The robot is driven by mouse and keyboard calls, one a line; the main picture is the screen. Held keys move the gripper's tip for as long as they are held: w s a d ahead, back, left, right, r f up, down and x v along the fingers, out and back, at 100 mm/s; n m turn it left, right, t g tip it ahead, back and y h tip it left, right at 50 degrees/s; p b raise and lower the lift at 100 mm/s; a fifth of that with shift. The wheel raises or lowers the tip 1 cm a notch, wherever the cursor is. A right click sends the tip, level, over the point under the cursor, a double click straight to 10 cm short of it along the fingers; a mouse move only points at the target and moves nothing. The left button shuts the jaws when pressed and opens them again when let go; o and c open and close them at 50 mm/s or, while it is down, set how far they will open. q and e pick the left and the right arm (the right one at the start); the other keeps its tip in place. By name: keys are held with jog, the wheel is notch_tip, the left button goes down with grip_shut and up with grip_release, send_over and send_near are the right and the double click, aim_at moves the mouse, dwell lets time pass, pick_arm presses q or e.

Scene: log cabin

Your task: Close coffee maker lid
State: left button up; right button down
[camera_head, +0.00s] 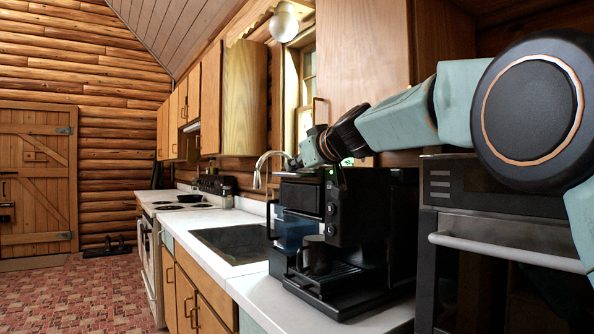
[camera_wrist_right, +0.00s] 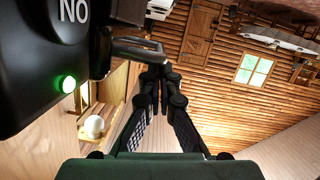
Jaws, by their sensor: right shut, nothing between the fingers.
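The black coffee maker (camera_head: 345,232) stands on the counter with a dark mug (camera_head: 314,256) under its spout. My right arm reaches in from the right above it. My right gripper (camera_head: 296,163) is at the machine's top, near its upper left corner. In the right wrist view, the gripper's fingers (camera_wrist_right: 155,76) are shut and empty. A black body with a green light (camera_wrist_right: 68,84) is close at the upper left, and a grey metal piece lies by the fingertips. I cannot make out the lid or its angle. My left gripper is not in view.
A black oven (camera_head: 500,235) with a metal handle stands right of the coffee maker. A sink (camera_head: 232,241) with a curved faucet (camera_head: 262,166) is to the left. Upper cabinets (camera_head: 362,70) hang above. The red patterned floor is open at the left.

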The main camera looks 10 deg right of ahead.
jog(key=shift+a+f+b, duration=0.15)
jog(key=shift+f+b, duration=0.35)
jog(key=shift+b, duration=0.05)
jog(key=shift+f, duration=0.15)
jog(key=shift+s, duration=0.2)
